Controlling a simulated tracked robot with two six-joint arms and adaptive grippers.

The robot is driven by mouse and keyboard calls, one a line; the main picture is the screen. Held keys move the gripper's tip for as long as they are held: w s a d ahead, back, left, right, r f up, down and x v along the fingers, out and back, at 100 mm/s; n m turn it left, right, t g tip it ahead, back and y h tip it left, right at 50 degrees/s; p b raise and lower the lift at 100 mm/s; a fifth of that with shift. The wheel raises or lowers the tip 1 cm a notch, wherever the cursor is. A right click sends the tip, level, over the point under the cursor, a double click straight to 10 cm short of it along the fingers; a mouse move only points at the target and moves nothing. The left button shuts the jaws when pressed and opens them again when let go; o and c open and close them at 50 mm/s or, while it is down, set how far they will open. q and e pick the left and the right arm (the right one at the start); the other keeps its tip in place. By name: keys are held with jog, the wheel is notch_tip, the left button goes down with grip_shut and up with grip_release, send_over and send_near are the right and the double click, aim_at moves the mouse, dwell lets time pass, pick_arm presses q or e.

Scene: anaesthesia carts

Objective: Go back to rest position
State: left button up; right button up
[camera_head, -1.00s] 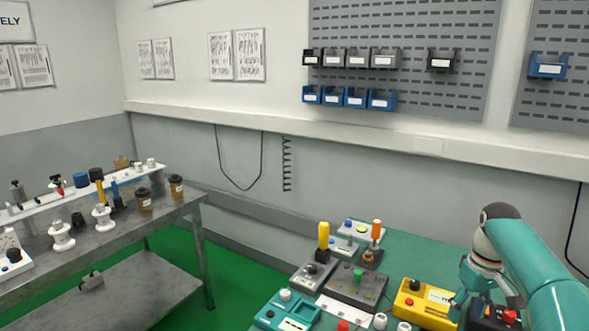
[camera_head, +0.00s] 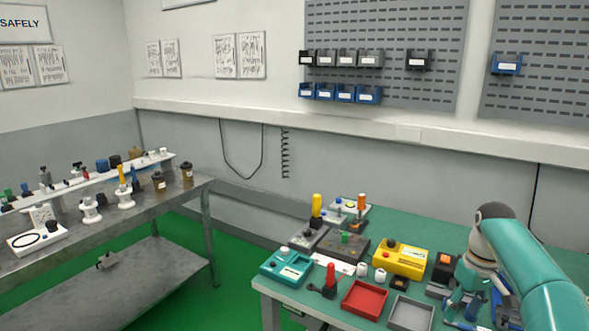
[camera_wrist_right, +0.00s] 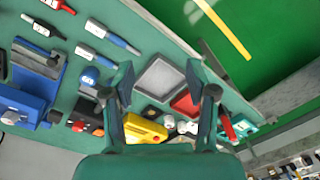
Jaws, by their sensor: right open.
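My right arm comes in from the right in the head view, with its teal gripper (camera_head: 465,308) pointing down over the right part of the green-topped table (camera_head: 455,243). The gripper also shows in the right wrist view (camera_wrist_right: 160,80), where its two fingers stand wide apart with nothing between them. Below and beyond the fingers lie a grey tray (camera_wrist_right: 160,82), a red tray (camera_wrist_right: 187,104) and a yellow box (camera_wrist_right: 145,130). My left gripper is not in view.
The table holds a yellow device (camera_head: 400,258), a teal device (camera_head: 286,267), a red tray (camera_head: 364,299) and a grey tray (camera_head: 411,313). A metal bench (camera_head: 150,208) with several parts stands at left. Green floor (camera_head: 235,255) lies between them.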

jog(key=s+a+f+y, duration=0.1)
jog(key=s+a+f, duration=0.1)
jog(key=a+f, duration=0.5)
jog(key=s+a+f+y, duration=0.1)
jog(key=a+f, duration=0.2)
jog(key=f, duration=0.7)
jog(key=s+a+f, duration=0.2)
jog(key=a+f, duration=0.3)
jog(key=f, duration=0.4)
jog(key=s+a+f+m, duration=0.1)
jog(key=s+a+f, duration=0.1)
jog(key=s, duration=0.6)
jog(key=s+a+f+m+y, duration=0.1)
jog(key=s+a+f, duration=0.2)
jog(key=s, duration=0.5)
jog(key=s+a+f+m, duration=0.2)
jog(key=s+a, duration=0.2)
jog(key=s, duration=0.3)
jog(key=shift+s+a+f+t+y, duration=0.3)
jog(key=shift+s+a, duration=0.1)
